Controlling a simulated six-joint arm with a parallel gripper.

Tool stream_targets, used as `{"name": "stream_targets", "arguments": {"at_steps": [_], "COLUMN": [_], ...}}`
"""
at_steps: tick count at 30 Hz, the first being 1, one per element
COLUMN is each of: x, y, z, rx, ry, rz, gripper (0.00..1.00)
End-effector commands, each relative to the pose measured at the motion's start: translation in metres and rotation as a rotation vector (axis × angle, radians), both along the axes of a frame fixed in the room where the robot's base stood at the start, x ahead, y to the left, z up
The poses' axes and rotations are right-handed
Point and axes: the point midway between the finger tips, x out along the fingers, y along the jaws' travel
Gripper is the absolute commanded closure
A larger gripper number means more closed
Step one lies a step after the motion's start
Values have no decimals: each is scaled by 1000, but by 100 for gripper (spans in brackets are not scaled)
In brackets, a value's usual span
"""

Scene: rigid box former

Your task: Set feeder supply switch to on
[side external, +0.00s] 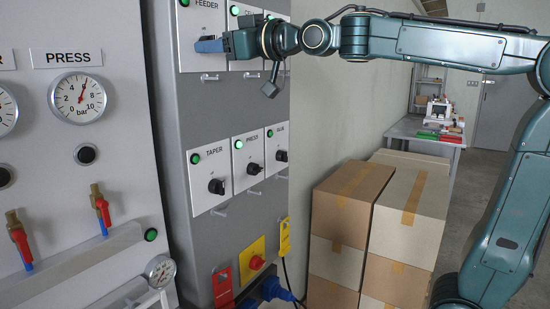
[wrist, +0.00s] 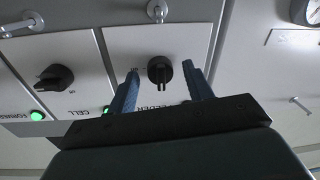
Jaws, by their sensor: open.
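The feeder switch (wrist: 160,70) is a black rotary knob on a light plate, seen upside down in the wrist view. Its grip bar runs roughly up and down in that picture, in line with the FEEDER label. My gripper (wrist: 161,76) is open, with one blue finger on each side of the knob and gaps showing between. In the side view my gripper (side external: 206,45) is at the feeder plate (side external: 186,48) and hides the knob. The wrist view partly hides the label behind my gripper.
The cell switch (wrist: 54,77) sits beside it, its bar turned differently, with a lit green lamp (wrist: 107,110). Taper (side external: 217,186) and press (side external: 254,168) switches sit lower. Stacked cartons (side external: 345,205) stand right of the cabinet.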

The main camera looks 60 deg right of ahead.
Motion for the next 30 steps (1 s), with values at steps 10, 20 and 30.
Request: {"name": "stream_targets", "arguments": {"at_steps": [10,20,30], "x": [0,0,0], "y": [0,0,0], "z": [0,-1,-1], "rx": [0,47,244], "ry": [1,1,2], "rz": [0,0,1], "gripper": [94,93,93]}}
